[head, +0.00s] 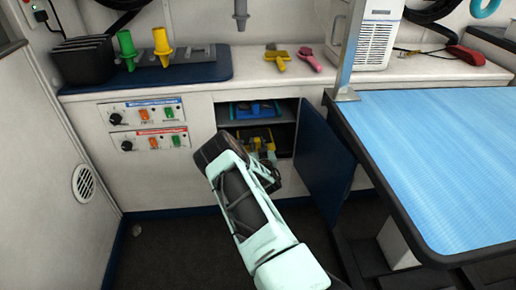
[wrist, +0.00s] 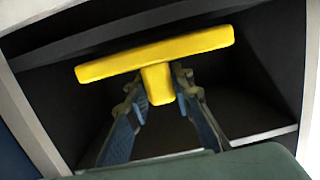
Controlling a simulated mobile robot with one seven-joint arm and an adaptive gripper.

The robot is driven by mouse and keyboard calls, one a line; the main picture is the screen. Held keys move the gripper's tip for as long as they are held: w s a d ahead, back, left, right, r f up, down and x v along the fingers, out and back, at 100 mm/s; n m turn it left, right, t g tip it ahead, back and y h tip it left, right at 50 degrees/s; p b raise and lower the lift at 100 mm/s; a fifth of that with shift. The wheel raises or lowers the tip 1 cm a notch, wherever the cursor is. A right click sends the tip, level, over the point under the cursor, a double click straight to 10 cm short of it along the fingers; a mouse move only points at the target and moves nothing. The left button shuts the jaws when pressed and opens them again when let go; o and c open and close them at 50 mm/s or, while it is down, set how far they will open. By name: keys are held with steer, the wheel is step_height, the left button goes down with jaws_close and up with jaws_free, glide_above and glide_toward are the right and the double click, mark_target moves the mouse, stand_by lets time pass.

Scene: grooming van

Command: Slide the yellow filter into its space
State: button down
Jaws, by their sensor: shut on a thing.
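The yellow filter (wrist: 155,54) is a wide flat bar with a short stem towards me. My gripper (wrist: 160,88) is shut on the stem, one finger on each side. The filter is at the lower space (wrist: 255,85) of the open cabinet, a dark box with pale edges, and sits slightly tilted in the wrist view. In the head view the yellow filter (head: 243,135) shows partly behind my gripper (head: 264,160), below the shelf. How deep it sits, and whether it touches the back or sides, I cannot tell.
A blue item (head: 254,109) lies in the upper space above the shelf (head: 262,122). The dark blue cabinet door (head: 325,160) stands open to the right, close to my arm. A blue-topped table (head: 440,150) is farther right.

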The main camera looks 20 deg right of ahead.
steer(key=shift+r+x, duration=0.15)
steer(key=shift+x, duration=0.9)
steer(key=shift+r+x, duration=0.15)
steer(key=shift+x, duration=0.85)
steer(key=shift+w+d, duration=0.1)
steer(key=shift+f, duration=0.55)
steer(key=c, duration=1.6)
jaws_free()
steer(key=shift+s, duration=0.2)
